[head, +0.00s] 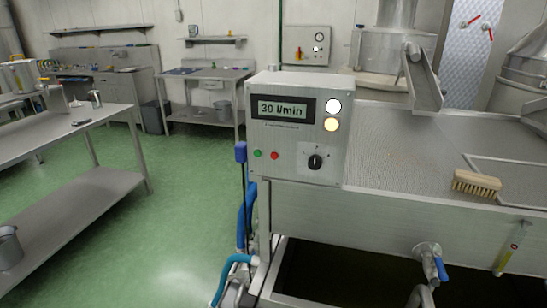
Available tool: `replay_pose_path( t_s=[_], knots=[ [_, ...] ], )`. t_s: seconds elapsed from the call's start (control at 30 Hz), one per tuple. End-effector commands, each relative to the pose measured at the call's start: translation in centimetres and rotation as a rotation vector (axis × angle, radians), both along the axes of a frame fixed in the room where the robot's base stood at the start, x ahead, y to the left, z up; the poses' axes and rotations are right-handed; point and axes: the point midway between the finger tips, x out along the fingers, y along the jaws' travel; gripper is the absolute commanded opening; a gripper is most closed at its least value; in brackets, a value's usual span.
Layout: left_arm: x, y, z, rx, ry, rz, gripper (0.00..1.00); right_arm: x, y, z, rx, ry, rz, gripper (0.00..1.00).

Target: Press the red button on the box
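The box (260,140) is a light grey control box on the near left corner of a steel machine. Its front faces me, slightly turned. The small red button (275,155) is low on the front, just right of a small green button (257,153). A black rotary knob (315,162) sits further right. Neither of my grippers is in the head view. Nothing covers the red button.
The steel machine top (400,150) stretches right, with a wooden brush (476,184) on it. A blue-handled valve (431,258) sticks out in front. Blue hoses (245,215) hang below the box. A steel table (70,130) stands left; the green floor between is clear.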

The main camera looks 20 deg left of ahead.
Motion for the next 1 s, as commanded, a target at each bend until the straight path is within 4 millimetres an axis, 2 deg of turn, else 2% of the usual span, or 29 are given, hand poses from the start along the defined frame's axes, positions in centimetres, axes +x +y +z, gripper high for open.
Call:
replay_pose_path(
  t_s=[0.03,0.23,1.0],
  knots=[
    [-0.01,0.0,-0.01,0.0,0.0,0.0,0.25,-0.01,0.0,-0.01,0.0,0.0,0.0,0.36],
    [-0.01,0.0,-0.01,0.0,0.0,0.0,0.0,-0.01,-0.01,-0.01,0.0,0.0,0.0,0.36],
    [-0.04,0.01,-0.04,0.0,0.001,0.0,0.0,-0.01,0.0,-0.02,0.0,0.0,0.0,0.36]
  ],
)
